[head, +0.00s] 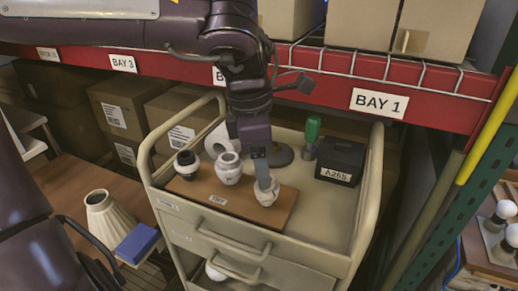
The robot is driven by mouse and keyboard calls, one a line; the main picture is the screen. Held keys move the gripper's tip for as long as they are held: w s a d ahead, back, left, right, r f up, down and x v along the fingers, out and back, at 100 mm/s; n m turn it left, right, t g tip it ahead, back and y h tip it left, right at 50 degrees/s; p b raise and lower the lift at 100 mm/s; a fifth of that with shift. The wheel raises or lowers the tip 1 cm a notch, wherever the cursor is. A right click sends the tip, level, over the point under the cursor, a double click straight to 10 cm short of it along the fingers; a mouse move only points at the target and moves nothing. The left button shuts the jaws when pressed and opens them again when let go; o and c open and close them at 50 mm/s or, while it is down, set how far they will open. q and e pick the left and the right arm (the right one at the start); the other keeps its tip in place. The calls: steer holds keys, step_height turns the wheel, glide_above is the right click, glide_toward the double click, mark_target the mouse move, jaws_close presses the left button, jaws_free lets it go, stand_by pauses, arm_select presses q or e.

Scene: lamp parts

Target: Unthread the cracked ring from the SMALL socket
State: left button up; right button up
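A brown board (225,203) lies on top of the beige cart with three lamp sockets in a row. The left socket (186,165) is white with a black ring around its top. The middle socket (228,169) is white and looks the widest. The right socket (267,194) is pale and looks smaller. My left gripper (263,176) points down onto this right socket, with a grey finger at its top. The finger hides part of the socket, and I cannot make out a crack or whether the fingers grip a ring. My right gripper is not in view.
The cart's raised rails (368,190) surround the top. A black box (340,161) marked A265 and a green-handled tool (311,136) stand behind the board. A red shelf beam (330,85) crosses behind. A pleated lampshade (110,220) and blue block (137,244) are at lower left.

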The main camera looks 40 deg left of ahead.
arm_select(q)
steer(key=shift+w+d+f, duration=0.15)
steer(key=shift+f, duration=1.05)
steer(key=shift+w+d+f, duration=0.15)
steer(key=shift+f, duration=1)
steer(key=c, duration=1.2)
steer(key=shift+f+n+b, duration=0.1)
steer(key=shift+n+b, duration=0.4)
steer(key=shift+n, duration=0.6)
steer(key=n+b, duration=0.1)
steer(key=n, duration=0.3)
steer(key=shift+t+y, duration=0.3)
steer(key=shift+y, duration=0.1)
steer(key=shift+s+n, duration=0.1)
steer(key=shift+n, duration=0.2)
